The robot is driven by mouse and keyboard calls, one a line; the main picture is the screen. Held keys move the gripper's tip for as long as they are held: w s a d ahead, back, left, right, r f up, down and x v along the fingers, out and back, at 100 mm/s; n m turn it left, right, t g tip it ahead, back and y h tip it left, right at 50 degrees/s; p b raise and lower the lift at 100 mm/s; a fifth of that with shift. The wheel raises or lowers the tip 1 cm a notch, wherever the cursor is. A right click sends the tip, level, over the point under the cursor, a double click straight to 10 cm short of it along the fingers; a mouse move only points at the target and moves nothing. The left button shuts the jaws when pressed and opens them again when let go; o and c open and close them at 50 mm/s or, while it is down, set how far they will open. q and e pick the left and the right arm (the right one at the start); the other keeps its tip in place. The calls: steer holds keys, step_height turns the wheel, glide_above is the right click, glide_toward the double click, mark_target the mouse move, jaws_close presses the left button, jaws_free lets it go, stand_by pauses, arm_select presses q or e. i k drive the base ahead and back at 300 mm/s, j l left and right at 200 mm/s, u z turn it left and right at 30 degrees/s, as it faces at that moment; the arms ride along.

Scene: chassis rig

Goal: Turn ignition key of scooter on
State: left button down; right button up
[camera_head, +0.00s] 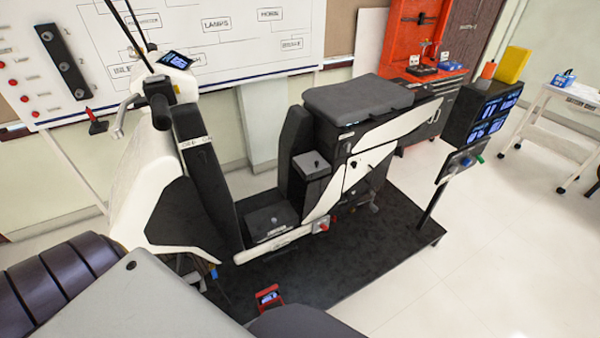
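The white and black scooter (150,205) stands side-on on a dark platform, its handlebar end at the left and black seat (357,97) at the right. A small lit display (175,60) sits at the handlebar. A black grip (160,112) points toward me. A small pale label (195,142) with dark lettering, too small to read surely, is on the dark inner panel below the handlebar. I cannot make out an ignition key or its position. Neither of my grippers shows; only parts of my own body fill the lower left and bottom edge.
The black platform (385,250) extends right under the scooter, with a screen on a post (462,158) at its corner. A small red-framed device (268,297) is near the bottom. A whiteboard (260,40), red tool cabinet (405,45) and white cart (575,100) stand behind. Floor at right is clear.

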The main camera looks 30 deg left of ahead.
mark_target(201, 155)
steer(key=u, duration=1.8)
